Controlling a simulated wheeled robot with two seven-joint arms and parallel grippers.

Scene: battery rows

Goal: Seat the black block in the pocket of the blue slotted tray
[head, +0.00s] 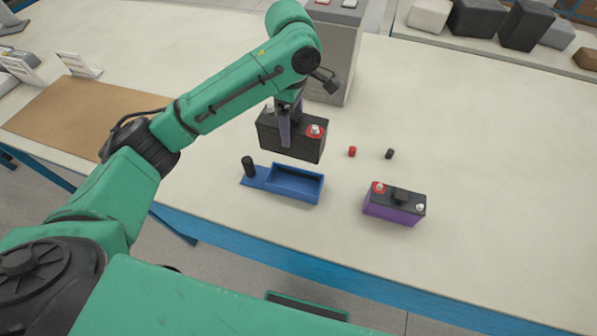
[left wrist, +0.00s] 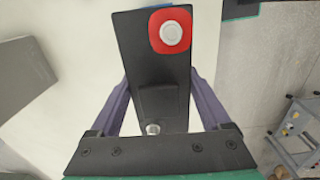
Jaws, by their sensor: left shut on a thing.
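My left gripper (head: 289,122) is shut on the black block (head: 305,146), which looks like a battery with a red-ringed terminal. The block hangs upright just behind the blue slotted tray (head: 254,182) in the head view, and seems to be above the table. In the left wrist view the block's top (left wrist: 150,60) lies between the two purple fingers, with the red terminal at the far end. The tray's pocket shows empty, and a black knob stands on the tray's left end. My right gripper is not in view.
A purple battery with a black top (head: 394,204) stands right of the tray. A small red cap (head: 352,151) and a small black cap (head: 389,154) lie behind it. A grey box (head: 333,50) stands behind my gripper. A brown mat (head: 75,115) lies left. The table's right side is clear.

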